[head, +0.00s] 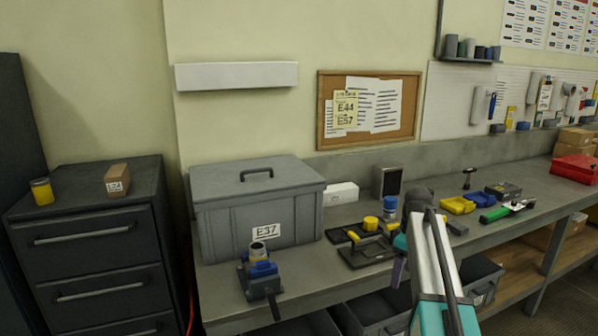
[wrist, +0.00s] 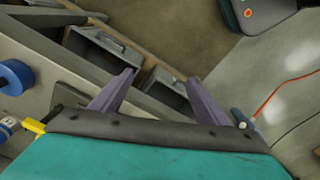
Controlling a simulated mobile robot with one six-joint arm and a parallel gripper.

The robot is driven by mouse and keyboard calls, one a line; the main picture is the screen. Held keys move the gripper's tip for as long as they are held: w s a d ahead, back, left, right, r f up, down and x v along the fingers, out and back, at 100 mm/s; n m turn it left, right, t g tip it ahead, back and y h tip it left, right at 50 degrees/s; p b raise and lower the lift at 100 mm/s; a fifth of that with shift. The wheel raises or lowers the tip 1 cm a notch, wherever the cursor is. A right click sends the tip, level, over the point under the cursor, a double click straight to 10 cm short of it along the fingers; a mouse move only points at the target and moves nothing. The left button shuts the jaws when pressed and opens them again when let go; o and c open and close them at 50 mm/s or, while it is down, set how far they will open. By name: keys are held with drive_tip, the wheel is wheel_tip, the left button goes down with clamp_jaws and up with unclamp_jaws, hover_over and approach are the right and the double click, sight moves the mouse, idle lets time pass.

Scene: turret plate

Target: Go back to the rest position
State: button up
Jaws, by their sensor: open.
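My gripper (head: 398,268) is at the front part of the workbench in the head view, below and right of the black trays. Its arm rises from the bottom right and hides part of the bench. In the wrist view my gripper (wrist: 162,78) shows two purple fingers spread apart with nothing between them. The fingers point over the bench's front edge towards grey bins (wrist: 112,45) and the floor.
A dark drawer cabinet (head: 95,258) stands at left. Floor (wrist: 185,35) shows beyond the bench.

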drive_tip(key=s+a+f+g+b, duration=0.1)
drive_tip(key=s+a+f+g, duration=0.3)
drive_tip(key=f, duration=0.7)
drive_tip(key=s+a+f+t+b, duration=0.1)
drive_tip(key=s+a+f, duration=0.2)
drive_tip(key=s+f, duration=0.65)
drive_tip(key=s+a+f+g+b, duration=0.1)
drive_tip(key=s+a+f+g, duration=0.15)
drive_tip(key=f, duration=1.15)
drive_tip(key=s+a+f+m, duration=0.1)
drive_tip(key=s+f+m, duration=0.2)
drive_tip(key=s+f, duration=0.3)
drive_tip(key=s+a+f+m+b, duration=0.1)
drive_tip(key=s+a+f+m, duration=0.1)
drive_tip(key=s+f, duration=0.5)
drive_tip(key=s+a+f+m+b, duration=0.1)
drive_tip(key=s+f+m, duration=0.3)
drive_tip(key=s, duration=1.2)
wheel_tip(320, 180, down, 3)
drive_tip(key=shift+s+a+f+g, duration=0.15)
drive_tip(key=shift+s+a+g, duration=0.2)
drive_tip(key=shift+a, duration=0.35)
